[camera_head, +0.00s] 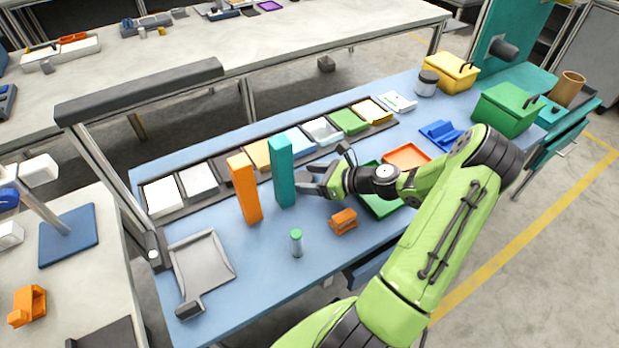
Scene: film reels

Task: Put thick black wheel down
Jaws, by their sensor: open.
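I cannot make out a thick black wheel on the bench in the head view. My gripper (304,183) is open and points left above the blue bench top (275,243). Its fingertips are close to the right side of a tall teal block (282,172), which stands upright. I cannot tell whether they touch it. No held object is visible between the fingers.
A tall orange block (244,189) stands left of the teal one. A small orange part (343,221) and a green-capped vial (296,243) are in front. A grey tray (202,268) lies left. Several small bins line the back. Green and orange trays lie right, partly behind my arm.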

